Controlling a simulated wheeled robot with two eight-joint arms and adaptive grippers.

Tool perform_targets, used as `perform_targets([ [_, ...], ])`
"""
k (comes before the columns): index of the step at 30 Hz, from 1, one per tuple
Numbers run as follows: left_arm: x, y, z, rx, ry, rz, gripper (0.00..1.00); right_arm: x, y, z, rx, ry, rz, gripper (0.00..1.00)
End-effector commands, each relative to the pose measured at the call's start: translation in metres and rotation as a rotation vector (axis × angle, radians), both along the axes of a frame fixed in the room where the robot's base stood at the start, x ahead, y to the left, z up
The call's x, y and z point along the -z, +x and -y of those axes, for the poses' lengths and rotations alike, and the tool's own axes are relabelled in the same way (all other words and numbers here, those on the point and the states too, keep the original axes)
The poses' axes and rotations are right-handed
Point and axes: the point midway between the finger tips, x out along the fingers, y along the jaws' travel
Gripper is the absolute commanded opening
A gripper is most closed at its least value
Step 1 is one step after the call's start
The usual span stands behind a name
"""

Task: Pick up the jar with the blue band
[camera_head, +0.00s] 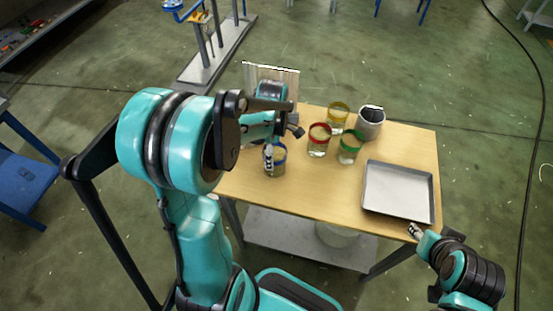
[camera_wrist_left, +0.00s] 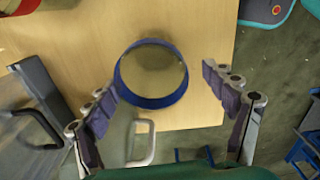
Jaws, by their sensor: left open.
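The jar with the blue band (camera_head: 280,163) stands on the left part of the wooden table in the head view, partly covered by my left gripper (camera_head: 270,157). In the left wrist view the jar (camera_wrist_left: 152,73) shows from above, its blue rim round a pale yellowish inside. My left gripper (camera_wrist_left: 160,88) is open there, one finger on each side of the jar, with a wider gap at the right finger. I cannot tell whether either finger touches it. My right gripper (camera_head: 415,231) is near the table's front right corner; its jaw state is unclear.
Jars with red (camera_head: 319,140), green (camera_head: 350,147) and yellow (camera_head: 338,117) bands stand right of it. A shallow metal tray (camera_head: 398,214) lies at the table's right. The table's front middle (camera_head: 315,190) is clear.

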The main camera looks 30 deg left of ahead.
Motion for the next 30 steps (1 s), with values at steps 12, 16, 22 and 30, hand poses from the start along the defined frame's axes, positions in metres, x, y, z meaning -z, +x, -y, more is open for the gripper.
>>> perform_targets([
  [12, 0.053, 0.010, 0.000, 0.003, 0.001, 0.002, 0.84, 0.029, 0.000, 0.000, 0.000, 0.000, 0.000, 0.40],
  [16, 0.068, 0.009, 0.000, 0.003, 0.001, 0.002, 0.84, 0.034, 0.000, 0.000, 0.000, 0.000, 0.000, 0.40],
  [22, 0.067, 0.009, 0.000, 0.003, 0.001, 0.002, 0.84, 0.033, 0.000, 0.000, 0.000, 0.000, 0.000, 0.40],
  [30, 0.067, 0.009, 0.000, 0.003, 0.001, 0.002, 0.25, 0.033, 0.000, 0.000, 0.000, 0.000, 0.000, 0.40],
])
